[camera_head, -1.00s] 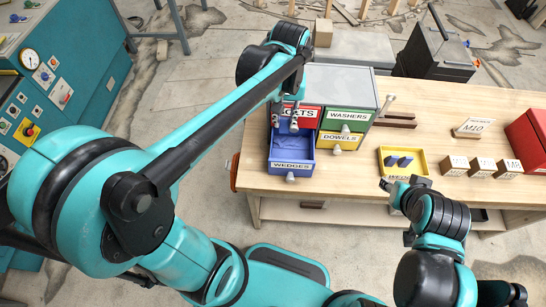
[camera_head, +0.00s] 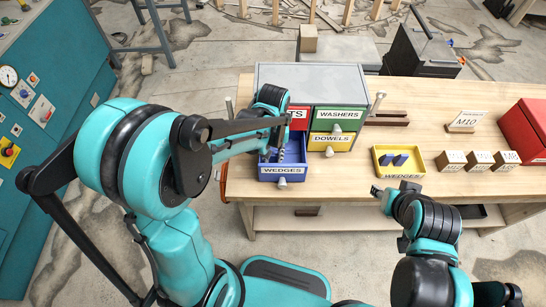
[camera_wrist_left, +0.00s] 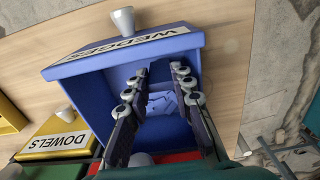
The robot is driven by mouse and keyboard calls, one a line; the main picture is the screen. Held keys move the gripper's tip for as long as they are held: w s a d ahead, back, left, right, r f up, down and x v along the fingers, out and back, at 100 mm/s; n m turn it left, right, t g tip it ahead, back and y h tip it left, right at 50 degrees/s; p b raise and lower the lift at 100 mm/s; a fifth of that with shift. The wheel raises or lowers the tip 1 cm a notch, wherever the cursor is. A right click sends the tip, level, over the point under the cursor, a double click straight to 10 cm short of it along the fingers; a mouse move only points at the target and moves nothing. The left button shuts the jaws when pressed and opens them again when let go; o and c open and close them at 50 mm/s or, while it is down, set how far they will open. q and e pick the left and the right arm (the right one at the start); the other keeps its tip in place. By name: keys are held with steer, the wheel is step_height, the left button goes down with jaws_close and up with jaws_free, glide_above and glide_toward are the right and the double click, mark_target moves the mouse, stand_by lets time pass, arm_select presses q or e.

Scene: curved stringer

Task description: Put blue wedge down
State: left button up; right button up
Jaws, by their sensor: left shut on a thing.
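My left gripper (camera_head: 275,153) points down into the open blue drawer labelled WEDGES (camera_head: 262,173). The left wrist view shows its two fingers (camera_wrist_left: 158,98) inside the drawer (camera_wrist_left: 98,90), shut on a blue wedge (camera_wrist_left: 162,103). Blue on blue makes the wedge's outline hard to separate from the drawer floor and anything else lying there.
The drawer cabinet (camera_head: 310,76) has red, green WASHERS (camera_head: 340,117) and yellow DOWELS (camera_head: 330,141) drawers, all closed. Small labelled blocks (camera_head: 480,160), an M10 sign (camera_head: 465,122) and a red box (camera_head: 528,135) stand to the right. Bare tabletop lies between drawer and tray.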

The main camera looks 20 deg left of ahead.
mark_target(273, 155)
arm_select(q)
steer(key=shift+f, duration=0.1)
steer(key=shift+f+b, duration=0.55)
steer(key=shift+f, duration=0.1)
steer(key=o, duration=0.6)
steer(key=shift+o, duration=0.2)
step_height(273, 155, up, 12)
steer(key=r+p, duration=0.1)
steer(key=p, duration=0.4)
steer(key=s+a+r+m+t, duration=0.3)
steer(key=s+r+t, duration=0.1)
steer(key=s+t, duration=0.3)
steer(key=shift+s+a, duration=0.3)
steer(key=shift+s, duration=0.95)
